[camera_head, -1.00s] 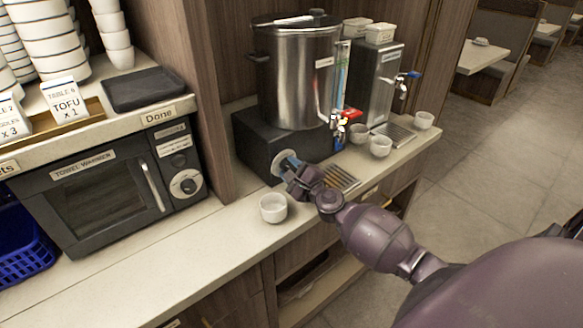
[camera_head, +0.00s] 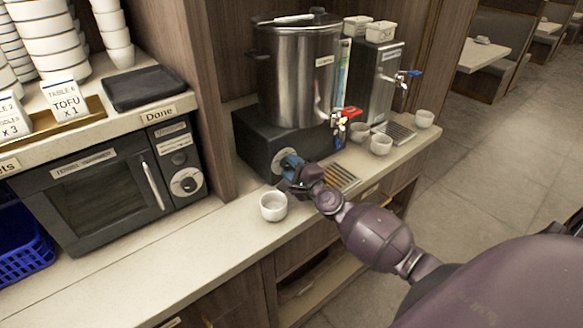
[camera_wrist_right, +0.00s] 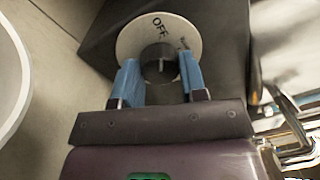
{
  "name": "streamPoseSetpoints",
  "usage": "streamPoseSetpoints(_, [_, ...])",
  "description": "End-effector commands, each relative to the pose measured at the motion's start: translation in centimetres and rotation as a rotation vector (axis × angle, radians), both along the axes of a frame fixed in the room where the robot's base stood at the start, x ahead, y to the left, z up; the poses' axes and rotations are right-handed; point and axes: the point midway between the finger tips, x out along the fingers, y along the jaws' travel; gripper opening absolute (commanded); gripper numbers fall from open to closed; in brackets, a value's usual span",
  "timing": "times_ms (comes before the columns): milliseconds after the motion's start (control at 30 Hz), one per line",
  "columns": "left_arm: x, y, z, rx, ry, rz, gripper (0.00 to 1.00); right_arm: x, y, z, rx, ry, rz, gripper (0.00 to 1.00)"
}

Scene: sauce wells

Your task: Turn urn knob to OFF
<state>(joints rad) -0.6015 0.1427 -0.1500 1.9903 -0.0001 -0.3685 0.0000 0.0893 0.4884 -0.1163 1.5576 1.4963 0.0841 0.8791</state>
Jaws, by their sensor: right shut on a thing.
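The urn (camera_head: 298,75) is a tall steel pot on a black base (camera_head: 262,143) on the counter. Its knob (camera_wrist_right: 159,63) is dark and round, on a pale dial (camera_wrist_right: 130,42) marked OFF, in the right wrist view. The dial also shows in the head view (camera_head: 277,164), partly hidden by the gripper. My right gripper (camera_wrist_right: 158,75) has its blue fingers on both sides of the knob and is shut on it. In the head view, the right gripper (camera_head: 290,163) is at the front of the black base. My left gripper is not in view.
A white cup (camera_head: 273,206) stands on the counter just in front of the right gripper. A red-handled tap (camera_head: 346,117) and a drip grate (camera_head: 342,177) are to the right. A towel warmer (camera_head: 110,190) stands at left.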

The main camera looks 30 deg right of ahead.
Motion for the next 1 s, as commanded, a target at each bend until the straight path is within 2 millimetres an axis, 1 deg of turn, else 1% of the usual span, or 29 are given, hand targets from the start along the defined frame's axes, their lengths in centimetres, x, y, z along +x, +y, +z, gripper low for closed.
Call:
streamPoseSetpoints(67, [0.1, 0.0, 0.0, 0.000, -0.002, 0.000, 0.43, 0.0, 0.1, -0.1, -0.002, 0.001, 0.001, 0.15])
streamPoseSetpoints(100, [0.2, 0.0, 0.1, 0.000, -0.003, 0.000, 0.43, 0.0, 0.1, -0.1, -0.002, 0.001, 0.001, 0.40])
streamPoseSetpoints(267, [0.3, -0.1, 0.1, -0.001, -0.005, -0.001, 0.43, 0.0, 0.0, -0.1, -0.001, 0.001, 0.001, 0.64])
streamPoseSetpoints(533, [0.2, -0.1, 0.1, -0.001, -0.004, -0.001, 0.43, -0.1, 0.0, 0.0, 0.000, 0.001, 0.000, 0.64])
streamPoseSetpoints(667, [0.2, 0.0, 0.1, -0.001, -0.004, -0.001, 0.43, -0.7, -0.1, -0.1, 0.000, 0.001, -0.001, 0.64])
streamPoseSetpoints(767, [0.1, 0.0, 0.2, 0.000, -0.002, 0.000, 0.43, -1.9, -0.1, -0.2, 0.001, 0.002, 0.000, 0.64])
streamPoseSetpoints(1000, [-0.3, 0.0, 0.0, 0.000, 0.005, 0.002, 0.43, -6.0, -0.3, -0.4, 0.000, 0.002, 0.000, 0.64])
